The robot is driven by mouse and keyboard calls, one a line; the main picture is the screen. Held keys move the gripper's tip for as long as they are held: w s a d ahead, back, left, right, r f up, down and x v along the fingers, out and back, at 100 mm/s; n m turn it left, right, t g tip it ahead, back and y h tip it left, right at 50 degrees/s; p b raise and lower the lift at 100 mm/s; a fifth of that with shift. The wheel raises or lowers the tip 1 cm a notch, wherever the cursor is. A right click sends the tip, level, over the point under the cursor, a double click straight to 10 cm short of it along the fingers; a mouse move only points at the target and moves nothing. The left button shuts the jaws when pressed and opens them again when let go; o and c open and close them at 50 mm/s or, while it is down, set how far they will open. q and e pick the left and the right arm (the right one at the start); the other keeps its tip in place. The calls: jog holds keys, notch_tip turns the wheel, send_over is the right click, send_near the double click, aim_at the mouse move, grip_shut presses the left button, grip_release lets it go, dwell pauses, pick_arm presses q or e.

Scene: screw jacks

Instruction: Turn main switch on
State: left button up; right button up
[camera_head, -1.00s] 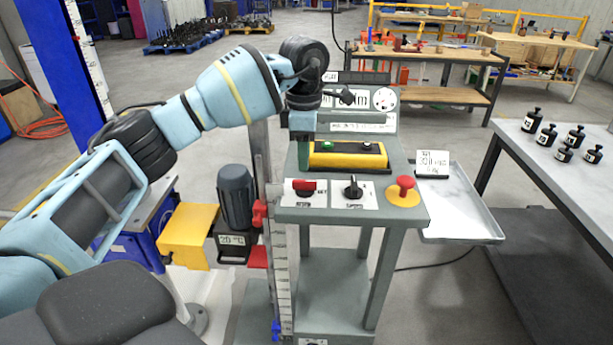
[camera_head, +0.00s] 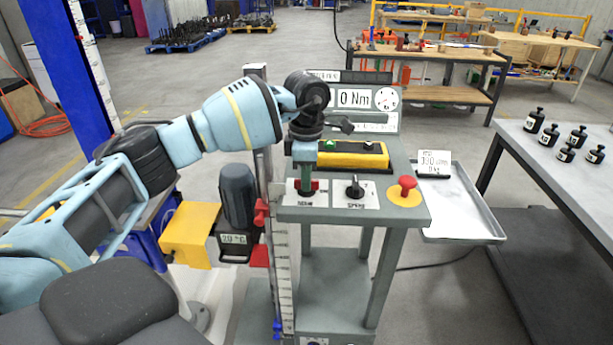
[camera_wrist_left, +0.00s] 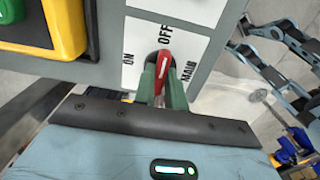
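The main switch (camera_head: 305,187) is a red rotary handle on a white plate at the front left of the grey machine's top. In the left wrist view the red handle (camera_wrist_left: 163,70) lies near the OFF mark, with ON printed to its left and MAIN to its right. My left gripper (camera_head: 305,182) points down onto the switch. In the left wrist view its two green fingers (camera_wrist_left: 163,80) stand on either side of the handle and appear shut on it. The fingers partly hide the handle in the head view. My right gripper is not in view.
A black knob (camera_head: 354,189) and a red mushroom button (camera_head: 406,187) stand right of the switch. Behind is a yellow control box (camera_head: 352,155) and a display reading 0 Nm (camera_head: 354,99). A grey tray (camera_head: 470,212) and a table with black weights (camera_head: 550,150) are at the right.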

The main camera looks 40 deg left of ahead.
pick_arm(q)
grip_shut()
jog(key=shift+r+n+p, duration=0.2)
jog(key=shift+n+p, duration=0.4)
jog(key=shift+n, duration=0.2)
jog(key=n+p, duration=0.2)
jog(key=n, duration=0.1)
jog(key=shift+r+n, duration=0.1)
jog(key=shift+n, duration=0.2)
jog(key=n+p, duration=0.1)
jog(key=n, duration=0.2)
jog(key=shift+n, duration=0.3)
jog(key=n, duration=0.3)
jog(key=n+p, duration=0.1)
jog(key=shift+f+n, duration=0.25)
jog(key=shift+n, duration=2.25)
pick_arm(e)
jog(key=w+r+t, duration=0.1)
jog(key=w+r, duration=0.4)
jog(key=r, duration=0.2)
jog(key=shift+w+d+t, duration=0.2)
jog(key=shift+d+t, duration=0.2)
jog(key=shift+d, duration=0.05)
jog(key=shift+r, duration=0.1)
pick_arm(q)
jog(key=o, duration=0.6)
grip_release()
